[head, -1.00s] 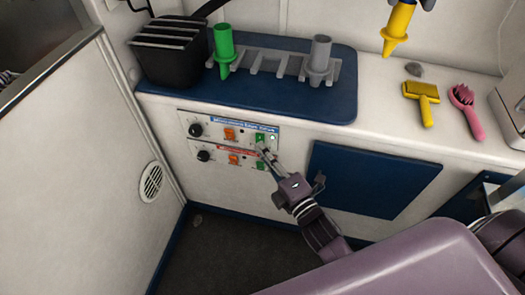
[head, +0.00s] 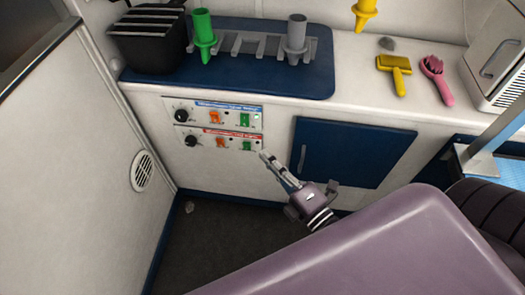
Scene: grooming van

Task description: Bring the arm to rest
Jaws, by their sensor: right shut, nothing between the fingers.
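My right gripper (head: 266,157) is shut and empty. It is in front of the white cabinet wall, just right of and below the lower switch panel (head: 220,140). It looks apart from the panel, though the exact gap is hard to tell. The upper panel (head: 212,115) has a blue label, and the lower has a red label. Each carries a black knob, an orange switch and a green switch. My right arm comes up from the lower right, partly hidden behind my purple body cover. My left gripper is not in view.
A blue cabinet door (head: 352,153) is right of the gripper. On the counter are a black box (head: 148,42), a green nozzle (head: 203,35), a grey nozzle (head: 297,38), a yellow brush (head: 395,73) and a pink brush (head: 436,80).

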